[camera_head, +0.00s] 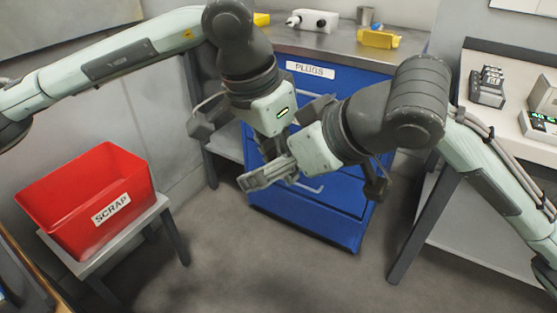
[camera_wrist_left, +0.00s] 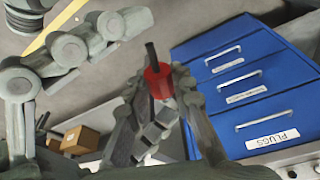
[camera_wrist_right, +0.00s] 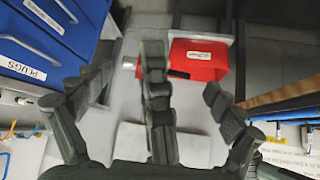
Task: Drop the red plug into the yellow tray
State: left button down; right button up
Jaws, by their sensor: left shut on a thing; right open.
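The red plug (camera_wrist_left: 158,82), with a dark pin, is held between the fingers of my left gripper (camera_wrist_left: 160,95) in the left wrist view. In the head view my left gripper (camera_head: 270,148) points down in front of the blue drawers, and the plug cannot be made out there. My right gripper (camera_head: 258,178) is beside and partly in front of it, pointing left. In the right wrist view my right gripper (camera_wrist_right: 158,115) has its fingers spread and holds nothing. A yellow tray (camera_head: 379,40) stands on the counter at the back right; its contents are unclear.
A blue drawer cabinet (camera_head: 310,215) labelled PLUGS stands under the counter, behind the grippers. A red SCRAP bin (camera_head: 75,205) sits on a stand at left. A white bench (camera_head: 515,125) stands at right.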

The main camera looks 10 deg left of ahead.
jog(key=shift+c, duration=0.3)
jog(key=c, duration=1)
pick_arm(q)
jog(key=c, duration=1.8)
grip_release()
pick_arm(e)
jog(key=shift+c, duration=0.8)
pick_arm(q)
jog(key=o, duration=0.5)
jog(key=shift+o, duration=0.2)
